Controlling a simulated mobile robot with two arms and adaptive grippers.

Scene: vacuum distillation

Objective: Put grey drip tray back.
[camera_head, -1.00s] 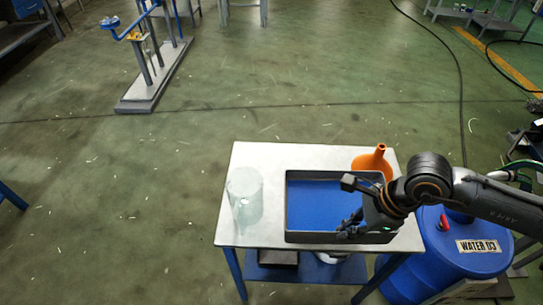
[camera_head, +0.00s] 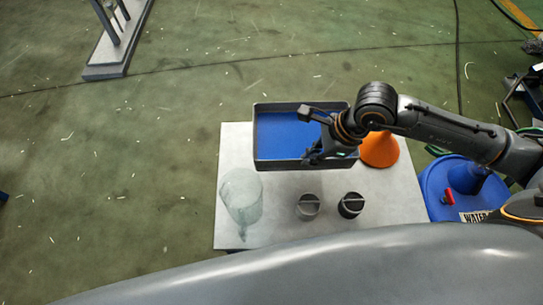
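The drip tray (camera_head: 284,165) is a rectangular dark grey tray with a blue inside. It shows at the far side of the table (camera_head: 385,205), reaching past the table's far edge in the picture. It appears level; the gap below it cannot be judged. My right gripper (camera_head: 312,157) comes in from the right, with its fingers at the tray's near wall, and seems shut on that wall. The fingers partly hide the tray's right side. My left gripper is not in view.
A grey round piece (camera_head: 308,206) and a black one (camera_head: 351,205) stand at the front middle. An orange funnel (camera_head: 380,150) is right of the tray, partly behind my arm. A blue drum (camera_head: 445,190) stands to the right.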

